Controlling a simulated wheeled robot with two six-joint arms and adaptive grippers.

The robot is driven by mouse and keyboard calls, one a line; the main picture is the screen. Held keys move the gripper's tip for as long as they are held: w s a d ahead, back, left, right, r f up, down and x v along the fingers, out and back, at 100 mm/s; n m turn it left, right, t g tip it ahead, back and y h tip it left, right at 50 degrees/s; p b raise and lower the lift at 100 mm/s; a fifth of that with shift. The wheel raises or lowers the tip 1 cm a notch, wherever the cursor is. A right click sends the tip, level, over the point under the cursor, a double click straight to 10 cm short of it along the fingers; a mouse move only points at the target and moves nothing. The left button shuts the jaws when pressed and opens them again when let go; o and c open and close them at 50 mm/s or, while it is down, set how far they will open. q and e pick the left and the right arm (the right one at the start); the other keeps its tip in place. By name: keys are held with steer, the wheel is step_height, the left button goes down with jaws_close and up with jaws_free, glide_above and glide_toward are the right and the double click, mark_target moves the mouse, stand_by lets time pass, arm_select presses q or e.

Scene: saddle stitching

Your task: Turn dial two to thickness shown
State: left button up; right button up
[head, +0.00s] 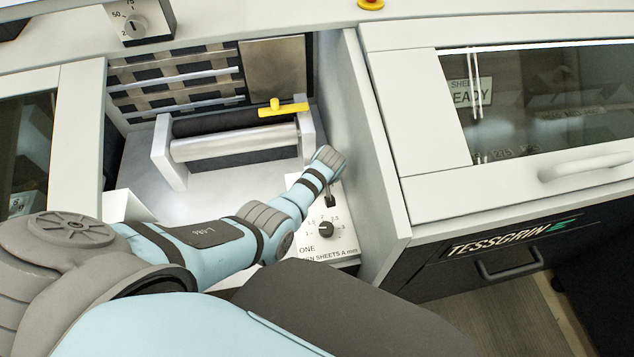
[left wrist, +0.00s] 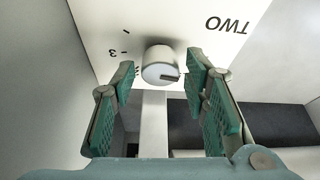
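Dial two (left wrist: 160,64) is a round pale knob with a dark pointer mark, on a white panel printed "TWO" that appears upside down in the left wrist view. A printed "3" and some ticks show beside it. My left gripper (left wrist: 160,78) is open, with its green-padded fingers on either side of the knob and gaps visible between them and it. In the head view, my left gripper (head: 331,192) is over the upper part of the control panel (head: 345,247) and hides dial two. Dial one (head: 325,229), a dark knob with a numbered scale, sits below it. My right gripper is not in view.
A roller (head: 235,142) and a yellow handle (head: 283,109) stand behind the panel. The bay's side wall (head: 375,150) is close to the right of my gripper. Another dial (head: 135,27) is at the upper left.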

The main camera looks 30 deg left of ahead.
arm_select(q)
steer(key=shift+r, duration=0.1)
steer(key=v, duration=1.2)
